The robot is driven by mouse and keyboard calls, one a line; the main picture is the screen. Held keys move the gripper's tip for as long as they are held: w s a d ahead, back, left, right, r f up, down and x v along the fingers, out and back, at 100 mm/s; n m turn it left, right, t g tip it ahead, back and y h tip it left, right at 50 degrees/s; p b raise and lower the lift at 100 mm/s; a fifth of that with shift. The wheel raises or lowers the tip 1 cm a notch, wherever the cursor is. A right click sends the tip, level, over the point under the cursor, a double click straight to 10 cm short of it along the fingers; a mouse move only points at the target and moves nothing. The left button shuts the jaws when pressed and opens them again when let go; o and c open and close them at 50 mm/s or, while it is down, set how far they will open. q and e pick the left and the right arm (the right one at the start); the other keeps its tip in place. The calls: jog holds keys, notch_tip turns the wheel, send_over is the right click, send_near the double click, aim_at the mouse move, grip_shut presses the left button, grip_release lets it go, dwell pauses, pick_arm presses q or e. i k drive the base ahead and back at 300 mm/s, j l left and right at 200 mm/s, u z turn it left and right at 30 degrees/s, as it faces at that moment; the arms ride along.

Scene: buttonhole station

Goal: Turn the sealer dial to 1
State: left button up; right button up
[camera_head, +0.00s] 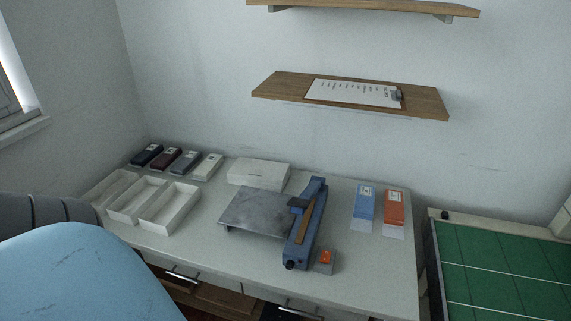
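The blue sealer (308,215) stands on the white table, right of centre, with its long arm running from back to front. A small dark knob (290,265) shows at its front end and may be the dial; its numbers and setting are too small to read. A small grey box with an orange switch (326,257) sits at the sealer's front right. Neither of my grippers is in view.
A grey metal plate (255,212) adjoins the sealer on the left. White trays (168,222) and dark boxes (147,155) are at the left. Blue (364,201) and orange (395,205) packs stand right. A large light-blue rounded shape (80,275) fills the lower left.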

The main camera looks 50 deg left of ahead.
aim_at(290, 264)
jog(key=j, duration=0.65)
jog(key=k+j+z, duration=0.1)
jog(key=j, duration=0.6)
jog(key=k+j, duration=0.1)
jog(key=j, duration=1.25)
jog(key=k+z, duration=0.05)
